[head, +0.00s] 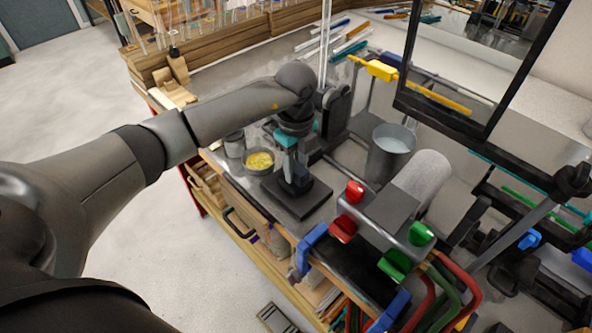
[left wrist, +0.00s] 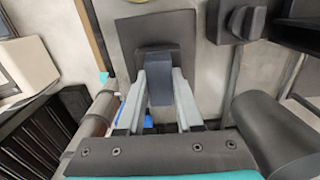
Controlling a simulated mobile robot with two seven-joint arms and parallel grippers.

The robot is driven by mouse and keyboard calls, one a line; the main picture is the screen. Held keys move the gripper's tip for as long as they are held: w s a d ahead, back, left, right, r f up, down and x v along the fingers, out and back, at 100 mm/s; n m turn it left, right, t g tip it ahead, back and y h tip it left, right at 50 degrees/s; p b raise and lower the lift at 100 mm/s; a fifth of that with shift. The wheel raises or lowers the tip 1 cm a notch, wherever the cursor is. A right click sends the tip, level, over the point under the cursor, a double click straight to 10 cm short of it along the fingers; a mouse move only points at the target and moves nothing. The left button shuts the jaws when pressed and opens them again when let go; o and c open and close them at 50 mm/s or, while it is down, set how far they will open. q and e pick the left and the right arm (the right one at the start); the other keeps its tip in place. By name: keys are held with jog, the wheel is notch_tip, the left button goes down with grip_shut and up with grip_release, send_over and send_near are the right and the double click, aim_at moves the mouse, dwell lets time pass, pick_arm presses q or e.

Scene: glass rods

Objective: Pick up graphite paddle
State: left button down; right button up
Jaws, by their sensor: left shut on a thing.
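The graphite paddle is a dark grey flat plate with an upright block-like handle. In the head view the paddle (head: 308,203) lies on the metal bench top near its front edge. My left gripper (head: 289,168) points down from above, shut on the handle. In the left wrist view the two pale fingers of the left gripper (left wrist: 158,88) press on both sides of the handle, and the plate of the paddle (left wrist: 129,36) spreads out beyond them. The plate appears to rest flat on the bench. My right gripper is not in view.
A bowl of yellow pieces (head: 259,162) and a small jar (head: 234,145) stand left of the paddle. A metal bucket (head: 388,155) stands to the right. A torch-like device with red and green knobs (head: 385,217) is close at the right. Glass rods (head: 325,45) stand behind.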

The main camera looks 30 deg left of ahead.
aim_at(296, 167)
pick_arm(q)
notch_tip(296, 167, up, 20)
jog(key=shift+f, duration=0.25)
